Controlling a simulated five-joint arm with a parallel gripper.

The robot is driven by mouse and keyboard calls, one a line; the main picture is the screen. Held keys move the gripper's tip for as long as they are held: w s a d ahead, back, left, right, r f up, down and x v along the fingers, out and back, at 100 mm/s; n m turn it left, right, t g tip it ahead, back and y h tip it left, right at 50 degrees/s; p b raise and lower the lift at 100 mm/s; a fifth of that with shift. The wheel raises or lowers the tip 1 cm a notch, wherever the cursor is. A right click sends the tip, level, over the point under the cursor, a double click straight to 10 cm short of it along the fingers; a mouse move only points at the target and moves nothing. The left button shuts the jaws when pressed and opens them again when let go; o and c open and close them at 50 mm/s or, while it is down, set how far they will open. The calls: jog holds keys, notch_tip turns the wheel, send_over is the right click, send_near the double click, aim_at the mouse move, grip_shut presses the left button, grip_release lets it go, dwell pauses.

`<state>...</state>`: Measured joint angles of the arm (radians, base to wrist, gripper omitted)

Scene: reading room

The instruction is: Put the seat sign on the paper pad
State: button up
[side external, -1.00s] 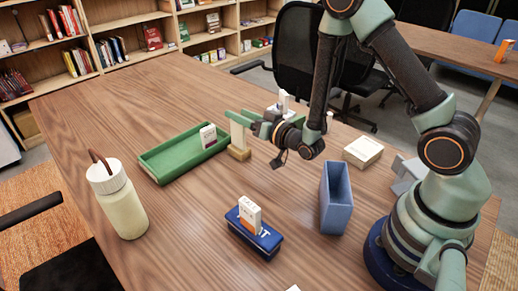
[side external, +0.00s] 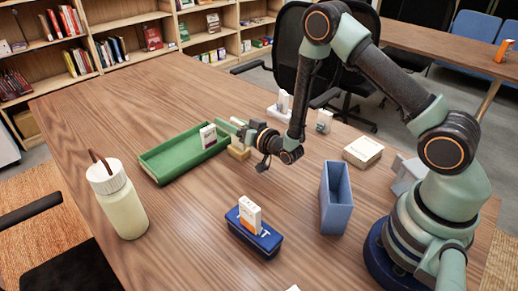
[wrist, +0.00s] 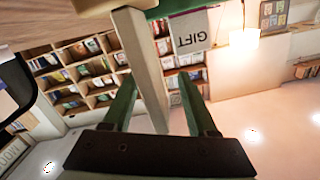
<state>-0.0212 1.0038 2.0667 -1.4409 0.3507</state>
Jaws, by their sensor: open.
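The seat sign appears to be the pale upright piece on a small wooden base (side external: 239,152), standing on the table beside the right end of the green tray. In the wrist view its pale upright (wrist: 143,65) runs between my fingers. My gripper (side external: 238,124) is open around it; in the wrist view the green fingers (wrist: 157,80) stand on both sides, with gaps visible. In the side view the gripper hides most of the upright. The paper pad (side external: 363,149) looks to be the flat cream square block on the table, right of my gripper, with nothing on it.
A green tray (side external: 160,168) holds a white card (side external: 208,136), marked GIFT in the wrist view (wrist: 190,31). A blue box (side external: 252,238) with a card, an open blue holder (side external: 336,200) and a bottle (side external: 118,203) stand nearer. Small white items (side external: 323,121) stand behind.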

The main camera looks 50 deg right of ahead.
grip_shut()
dwell(1.4)
